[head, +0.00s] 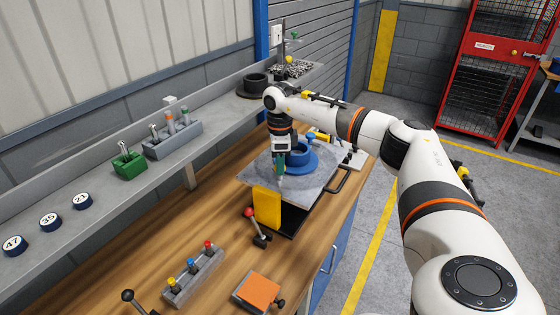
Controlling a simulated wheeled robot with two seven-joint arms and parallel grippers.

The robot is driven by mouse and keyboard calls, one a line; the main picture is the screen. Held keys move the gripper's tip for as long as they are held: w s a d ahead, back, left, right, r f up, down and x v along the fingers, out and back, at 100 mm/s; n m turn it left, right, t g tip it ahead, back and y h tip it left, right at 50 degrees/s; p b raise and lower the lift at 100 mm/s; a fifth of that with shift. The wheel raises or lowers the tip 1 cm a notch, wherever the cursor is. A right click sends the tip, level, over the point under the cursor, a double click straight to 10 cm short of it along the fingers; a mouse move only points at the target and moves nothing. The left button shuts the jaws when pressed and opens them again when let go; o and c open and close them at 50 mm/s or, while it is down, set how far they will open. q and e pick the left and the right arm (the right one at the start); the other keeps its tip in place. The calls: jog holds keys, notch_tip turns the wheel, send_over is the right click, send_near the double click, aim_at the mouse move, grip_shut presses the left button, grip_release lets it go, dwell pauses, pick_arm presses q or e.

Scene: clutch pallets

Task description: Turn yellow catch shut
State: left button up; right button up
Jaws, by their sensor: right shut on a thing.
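The yellow catch (267,208) is an upright yellow plate at the front edge of the grey pallet plate (254,174). My right gripper (281,183) points down from above, its fingertips at the catch's upper right corner. It is shut on the catch, though the contact itself is small and partly hidden by the fingers. A blue round fixture (300,160) sits on the pallet behind the gripper. My left gripper is not in view.
A red-knobbed lever (256,228) stands just in front of the catch. A rack with coloured knobs (193,280) and an orange-topped block (258,292) lie nearer on the wooden bench. A grey shelf (95,210) runs along the wall. Bare bench lies left of the pallet.

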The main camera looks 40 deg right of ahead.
jog(key=m, duration=0.5)
jog(key=shift+r+m+p, duration=0.1)
jog(key=shift+m+p, duration=0.2)
jog(key=m, duration=0.5)
jog(key=shift+m, duration=0.3)
jog(key=o, duration=1)
jog(key=shift+c, duration=0.2)
notch_tip(320, 180, up, 12)
jog(key=b, duration=0.3)
